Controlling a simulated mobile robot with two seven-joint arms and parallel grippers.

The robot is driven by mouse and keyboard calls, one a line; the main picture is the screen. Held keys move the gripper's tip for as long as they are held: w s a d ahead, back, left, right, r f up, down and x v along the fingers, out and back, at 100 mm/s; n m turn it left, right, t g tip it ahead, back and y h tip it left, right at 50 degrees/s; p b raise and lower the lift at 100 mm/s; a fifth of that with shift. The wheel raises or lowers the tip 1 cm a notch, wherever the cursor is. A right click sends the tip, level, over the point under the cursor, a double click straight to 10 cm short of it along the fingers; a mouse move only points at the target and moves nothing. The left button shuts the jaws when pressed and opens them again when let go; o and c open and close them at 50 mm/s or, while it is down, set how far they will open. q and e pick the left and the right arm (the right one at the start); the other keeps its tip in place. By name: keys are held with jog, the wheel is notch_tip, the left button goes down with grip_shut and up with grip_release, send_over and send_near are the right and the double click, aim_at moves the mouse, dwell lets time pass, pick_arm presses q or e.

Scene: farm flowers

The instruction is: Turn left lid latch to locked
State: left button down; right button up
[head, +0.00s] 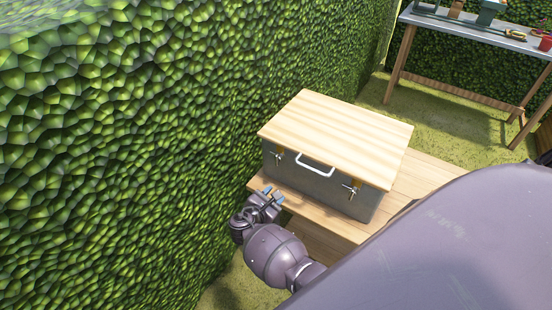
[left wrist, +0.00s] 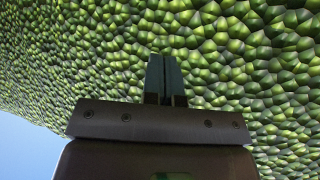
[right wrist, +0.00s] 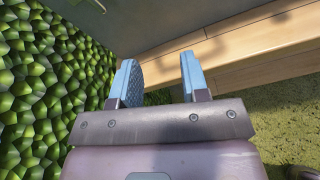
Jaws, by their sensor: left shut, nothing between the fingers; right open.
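A grey box (head: 308,185) with a pale wooden lid (head: 335,135) sits on a wooden bench. The left lid latch (head: 278,155) is a small metal piece on the front, left of the white handle (head: 315,166); its setting is too small to tell. The right latch (head: 350,190) is on the same face. My right gripper (head: 273,194) is open and empty, in front of and below the left latch. In the right wrist view its fingers (right wrist: 158,72) are apart before the grey box wall (right wrist: 150,22). My left gripper (left wrist: 165,65) is shut and empty, facing the hedge.
A leafy hedge (head: 130,130) rises close on the left of the box. The wooden bench (head: 425,175) extends to the right of the box. A workbench (head: 470,37) with tools stands at the back right. Open grass (head: 390,110) lies between them.

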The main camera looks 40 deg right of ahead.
aim_at(276, 160)
jog(key=w+a+r+n+h, duration=0.3)
jog(key=w+r, duration=0.1)
jog(key=r, duration=0.2)
pick_arm(q)
jog(key=shift+s+f, duration=0.4)
pick_arm(e)
jog(key=shift+t, duration=0.4)
jog(key=x, duration=1.1)
jog(key=shift+w, duration=0.1)
jog(key=shift+f, duration=0.1)
jog(key=c, duration=0.7)
pick_arm(q)
jog(key=shift+s+f, duration=0.15)
jog(key=shift+s, duration=0.1)
